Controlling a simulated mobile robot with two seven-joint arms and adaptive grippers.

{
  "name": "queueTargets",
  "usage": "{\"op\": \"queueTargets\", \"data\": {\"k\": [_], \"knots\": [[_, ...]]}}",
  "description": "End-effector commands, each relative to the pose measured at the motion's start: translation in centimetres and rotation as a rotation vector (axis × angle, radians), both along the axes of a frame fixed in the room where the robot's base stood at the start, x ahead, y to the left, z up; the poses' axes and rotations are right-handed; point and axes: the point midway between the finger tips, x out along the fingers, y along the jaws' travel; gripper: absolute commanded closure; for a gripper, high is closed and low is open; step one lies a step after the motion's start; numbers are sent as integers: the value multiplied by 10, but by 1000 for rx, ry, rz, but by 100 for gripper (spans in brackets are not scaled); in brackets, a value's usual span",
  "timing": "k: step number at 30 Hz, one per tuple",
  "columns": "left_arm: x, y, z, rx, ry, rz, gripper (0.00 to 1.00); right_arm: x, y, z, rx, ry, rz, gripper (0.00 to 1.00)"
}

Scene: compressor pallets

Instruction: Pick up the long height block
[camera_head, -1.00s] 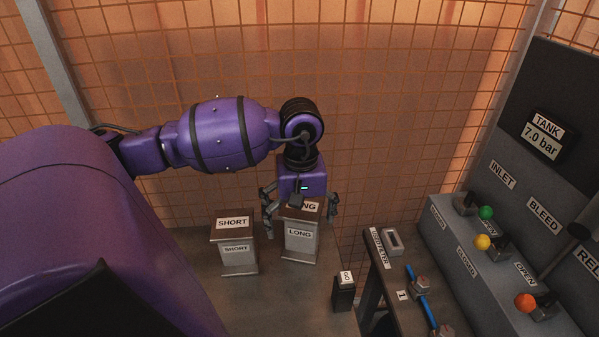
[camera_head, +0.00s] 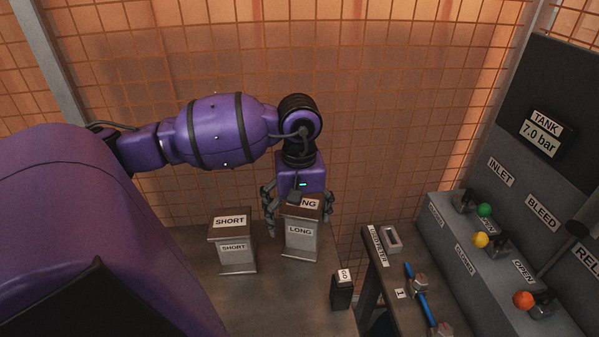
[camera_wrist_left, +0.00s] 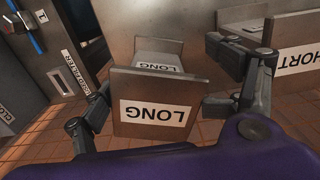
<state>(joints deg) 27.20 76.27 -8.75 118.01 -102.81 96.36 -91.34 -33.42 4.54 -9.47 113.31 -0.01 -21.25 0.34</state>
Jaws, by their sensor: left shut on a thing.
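The long height block (camera_head: 300,244) is a grey post with a brown top plate and LONG labels, standing upright at the centre of the head view. Its brown LONG plate (camera_wrist_left: 158,88) fills the middle of the left wrist view. My left gripper (camera_head: 298,213) is above it, with fingers down on both sides of its top, shut on it. In the wrist view the fingers (camera_wrist_left: 160,98) flank the plate; their contact points are partly hidden. I cannot tell whether its base is clear of the surface. My right gripper is not in view.
The short block (camera_head: 237,257) stands just left of the long one. A small dark labelled block (camera_head: 342,293) stands front right. A bench (camera_head: 385,273) with a blue-handled tool (camera_head: 421,297) and a valve panel (camera_head: 455,250) lie right. A mesh wall (camera_head: 400,110) closes the back.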

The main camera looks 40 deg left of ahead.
Motion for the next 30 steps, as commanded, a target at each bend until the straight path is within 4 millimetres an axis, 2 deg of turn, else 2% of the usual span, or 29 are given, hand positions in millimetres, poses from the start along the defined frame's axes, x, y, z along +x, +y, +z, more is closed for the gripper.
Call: {"op": "queueTargets", "data": {"k": [4,5,6,15,18,24,30], "knots": [[3,1,18,3,-10,-2,80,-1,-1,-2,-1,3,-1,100],[3,0,23,3,-11,-2,84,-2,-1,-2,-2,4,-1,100],[2,1,30,4,-10,-2,100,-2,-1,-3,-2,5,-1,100],[1,1,77,5,-2,0,100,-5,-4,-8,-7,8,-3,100],[0,0,86,0,2,0,100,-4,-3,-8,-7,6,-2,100],[0,0,97,0,1,0,100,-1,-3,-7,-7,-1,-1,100],[0,0,99,-1,1,0,100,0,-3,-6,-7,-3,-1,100]]}}
